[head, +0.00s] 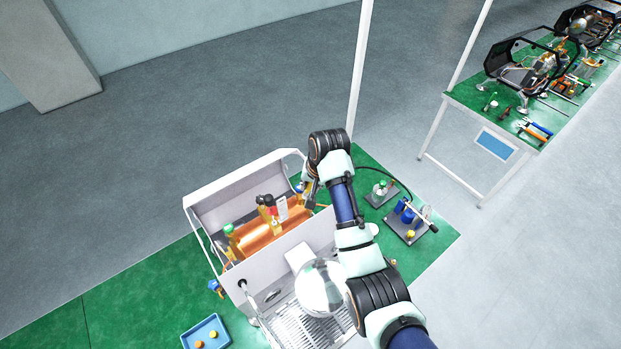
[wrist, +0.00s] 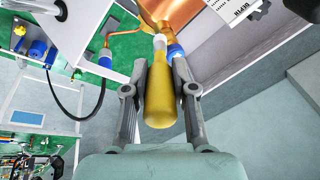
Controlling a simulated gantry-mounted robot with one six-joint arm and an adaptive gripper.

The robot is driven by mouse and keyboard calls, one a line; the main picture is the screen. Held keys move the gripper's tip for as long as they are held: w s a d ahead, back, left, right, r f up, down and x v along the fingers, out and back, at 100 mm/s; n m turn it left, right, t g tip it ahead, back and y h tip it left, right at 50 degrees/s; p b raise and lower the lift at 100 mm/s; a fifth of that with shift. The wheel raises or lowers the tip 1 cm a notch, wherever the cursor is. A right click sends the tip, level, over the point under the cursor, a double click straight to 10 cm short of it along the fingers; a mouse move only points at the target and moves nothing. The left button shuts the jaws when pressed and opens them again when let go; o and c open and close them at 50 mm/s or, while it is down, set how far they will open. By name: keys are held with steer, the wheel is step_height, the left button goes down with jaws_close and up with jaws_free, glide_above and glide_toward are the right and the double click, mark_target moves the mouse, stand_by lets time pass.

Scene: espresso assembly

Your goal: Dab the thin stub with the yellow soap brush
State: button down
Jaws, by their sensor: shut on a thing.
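My gripper (wrist: 162,76) is shut on the yellow soap brush (wrist: 161,104), with its handle between the two fingers. The brush's pale tip (wrist: 160,43) points away from my gripper toward the copper boiler (wrist: 188,22). A blue-collared fitting (wrist: 175,51) shows just beside the tip; I cannot tell whether they touch. A thin bent copper stub (wrist: 108,28) with a blue collar stands to the left of the tip, apart from it. In the head view my gripper (head: 309,190) is at the right end of the copper boiler (head: 262,238), and the brush is not clear there.
The white machine housing (head: 222,198) surrounds the boiler, its walls close to my gripper. Small parts stand on dark plates (head: 408,232) to the right on the green table. A blue tray (head: 189,340) lies at the front left. A black hose (wrist: 78,113) hangs left in the wrist view.

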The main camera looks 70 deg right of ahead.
step_height(320, 180, down, 4)
steer(key=shift+r+b, duration=0.1)
steer(key=shift+b, duration=0.35)
stand_by(0.5)
steer(key=shift+r+p, duration=0.45)
steer(key=shift+r, duration=3.35)
